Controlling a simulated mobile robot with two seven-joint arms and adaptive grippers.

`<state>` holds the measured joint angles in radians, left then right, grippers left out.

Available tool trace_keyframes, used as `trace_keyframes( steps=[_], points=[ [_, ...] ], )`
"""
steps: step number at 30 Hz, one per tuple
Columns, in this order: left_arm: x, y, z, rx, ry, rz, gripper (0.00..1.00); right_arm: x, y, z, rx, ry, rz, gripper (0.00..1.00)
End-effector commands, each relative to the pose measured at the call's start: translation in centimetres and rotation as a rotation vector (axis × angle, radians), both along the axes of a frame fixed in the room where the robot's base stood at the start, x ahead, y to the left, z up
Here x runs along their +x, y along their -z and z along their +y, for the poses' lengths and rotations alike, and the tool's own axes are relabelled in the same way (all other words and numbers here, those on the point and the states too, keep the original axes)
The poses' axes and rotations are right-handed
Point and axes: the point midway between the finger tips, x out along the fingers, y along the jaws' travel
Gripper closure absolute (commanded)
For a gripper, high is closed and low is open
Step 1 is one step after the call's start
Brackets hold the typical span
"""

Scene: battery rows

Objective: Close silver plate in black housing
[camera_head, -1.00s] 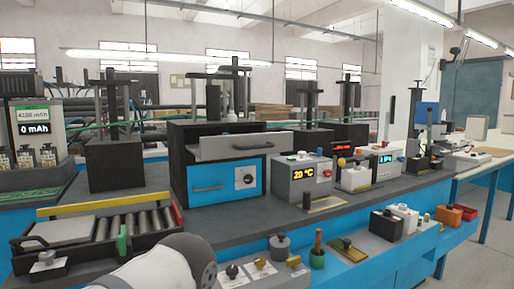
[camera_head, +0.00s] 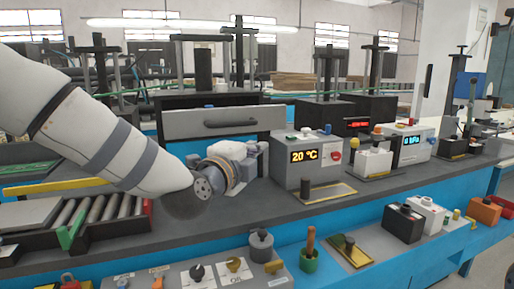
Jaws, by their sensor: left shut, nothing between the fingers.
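The silver plate (camera_head: 185,125) with a dark bar handle (camera_head: 231,124) stands out from the front of the black housing (camera_head: 170,100). Its right end reaches past the housing's side. My left arm crosses from the left, and my left gripper (camera_head: 260,148) is shut and empty, just below the plate's lower right part. I cannot tell whether it touches the plate. My right gripper is not in view.
A grey unit reading 20 °C (camera_head: 307,172) stands close to the right of my left gripper. A roller tray (camera_head: 80,225) lies under the arm at left. Knobs, a green cup (camera_head: 309,260) and small boxes line the blue front ledge.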

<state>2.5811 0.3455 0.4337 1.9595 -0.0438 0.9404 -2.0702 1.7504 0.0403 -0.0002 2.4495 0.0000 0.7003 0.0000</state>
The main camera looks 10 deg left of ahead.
Motion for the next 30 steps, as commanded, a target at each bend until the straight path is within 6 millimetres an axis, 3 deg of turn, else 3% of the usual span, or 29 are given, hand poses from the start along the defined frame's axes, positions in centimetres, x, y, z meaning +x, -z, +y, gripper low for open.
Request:
trace_keyframes(
  steps=[5,15,18,24,30],
  points=[
    [2.6,0.2,-0.4,0.003,-0.003,-0.001,1.00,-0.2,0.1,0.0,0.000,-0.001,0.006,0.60],
    [10.1,1.4,-1.8,0.002,-0.002,0.014,1.00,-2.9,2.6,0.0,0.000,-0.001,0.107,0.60],
    [11.4,1.1,-0.7,0.001,-0.004,0.011,1.00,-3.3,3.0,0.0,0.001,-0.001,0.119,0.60],
    [12.9,0.6,0.3,0.002,-0.001,0.007,1.00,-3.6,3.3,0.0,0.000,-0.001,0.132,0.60],
    [13.0,0.3,0.4,0.005,0.001,0.004,1.00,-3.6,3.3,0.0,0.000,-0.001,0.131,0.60]
  ],
)
